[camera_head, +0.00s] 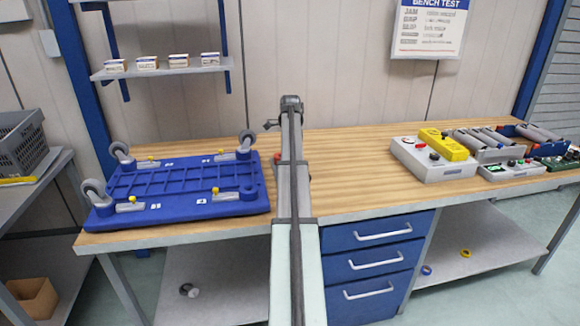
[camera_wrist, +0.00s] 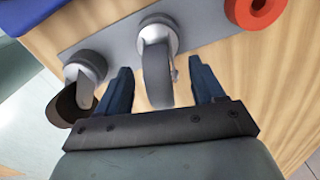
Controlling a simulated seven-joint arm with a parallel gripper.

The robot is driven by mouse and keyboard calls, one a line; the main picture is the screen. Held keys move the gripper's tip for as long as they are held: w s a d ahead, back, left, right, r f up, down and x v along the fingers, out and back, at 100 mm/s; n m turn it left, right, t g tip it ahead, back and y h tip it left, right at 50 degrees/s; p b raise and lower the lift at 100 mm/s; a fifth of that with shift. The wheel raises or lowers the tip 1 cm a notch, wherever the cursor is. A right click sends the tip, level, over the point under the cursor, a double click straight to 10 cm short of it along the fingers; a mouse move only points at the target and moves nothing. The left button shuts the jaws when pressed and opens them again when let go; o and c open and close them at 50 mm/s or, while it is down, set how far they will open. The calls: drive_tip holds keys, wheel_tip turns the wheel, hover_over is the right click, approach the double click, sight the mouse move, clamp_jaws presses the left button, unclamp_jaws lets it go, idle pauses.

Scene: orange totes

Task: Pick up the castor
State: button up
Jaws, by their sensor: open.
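A castor with a grey wheel (camera_wrist: 156,75) and pale housing stands between the fingers of my gripper (camera_wrist: 160,66) in the wrist view. My gripper is open, with one finger on each side of the castor and visible space to both. A second castor (camera_wrist: 86,66) lies left of the left finger, on the same grey strip (camera_wrist: 112,45). In the head view my arm hides the gripper and these castors. The upturned blue dolly (camera_head: 180,185) there carries castors at its far left (camera_head: 119,151), near left (camera_head: 95,191) and far right (camera_head: 247,140) corners; its near right corner shows no wheel.
A red ring (camera_wrist: 258,10) lies beyond the right finger. The wooden bench top (camera_head: 350,180) is clear right of my arm up to a grey control box (camera_head: 425,160) with a yellow device (camera_head: 445,144). A shelf (camera_head: 160,70) with small boxes hangs behind the dolly.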

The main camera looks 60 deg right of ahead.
wheel_tip(320, 180, down, 4)
drive_tip(key=shift+a+r, duration=0.1)
drive_tip(key=shift+r, duration=0.15)
clamp_jaws()
idle(0.5)
